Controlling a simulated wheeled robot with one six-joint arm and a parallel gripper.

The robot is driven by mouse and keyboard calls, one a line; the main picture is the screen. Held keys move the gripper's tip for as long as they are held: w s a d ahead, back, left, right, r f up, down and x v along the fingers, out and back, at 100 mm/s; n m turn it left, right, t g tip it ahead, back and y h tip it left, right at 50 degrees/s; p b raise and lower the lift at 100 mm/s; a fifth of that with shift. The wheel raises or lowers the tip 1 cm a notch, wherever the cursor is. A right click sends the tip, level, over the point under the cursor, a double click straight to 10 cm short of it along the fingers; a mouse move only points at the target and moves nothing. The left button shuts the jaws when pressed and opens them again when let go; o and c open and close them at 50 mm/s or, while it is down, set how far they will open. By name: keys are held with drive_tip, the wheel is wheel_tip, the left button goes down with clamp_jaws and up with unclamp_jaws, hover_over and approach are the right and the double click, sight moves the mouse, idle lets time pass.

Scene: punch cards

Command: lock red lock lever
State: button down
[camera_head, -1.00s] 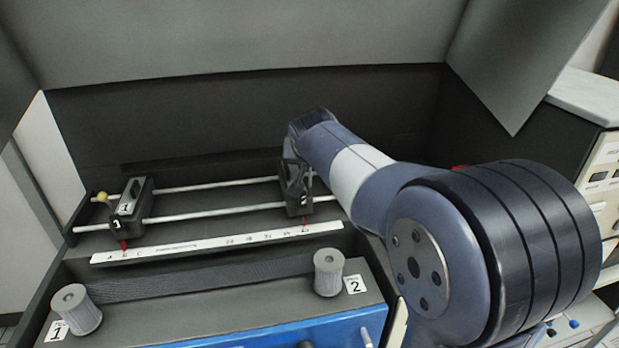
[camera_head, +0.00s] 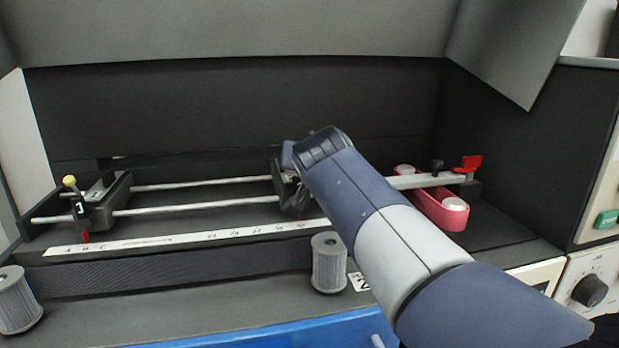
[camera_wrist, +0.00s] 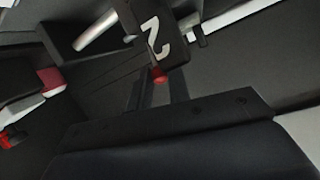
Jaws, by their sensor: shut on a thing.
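The red lock lever (camera_head: 467,163) sits on top of the right end of the rail assembly in the head view. In the wrist view, a small red piece that may be this lever shows at the left edge (camera_wrist: 12,138). My gripper (camera_head: 293,203) is well left of the lever, shut on the black slider marked 2 (camera_head: 279,172) on the two rails. Slider 2 also shows in the wrist view (camera_wrist: 152,32), with a red pointer tip (camera_wrist: 159,75) below its number. My arm hides much of slider 2 in the head view.
Black slider 1 (camera_head: 100,203) with a yellow knob stands at the left rail end. A white scale strip (camera_head: 150,243) runs in front. Grey spools (camera_head: 328,262) stand nearer. A pink-red oblong part (camera_head: 440,208) lies under the right rail end. A dark wall closes the back.

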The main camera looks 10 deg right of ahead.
drive_tip(key=shift+s+f+t+b, duration=0.2)
drive_tip(key=shift+t+b, duration=0.1)
drive_tip(key=shift+b, duration=0.75)
drive_tip(key=c, duration=1.3)
unclamp_jaws()
drive_tip(key=shift+s+r, duration=0.1)
drive_tip(key=v, duration=1)
drive_tip(key=shift+s, duration=0.3)
drive_tip(key=x, duration=1.1)
drive_tip(key=shift+r, duration=0.1)
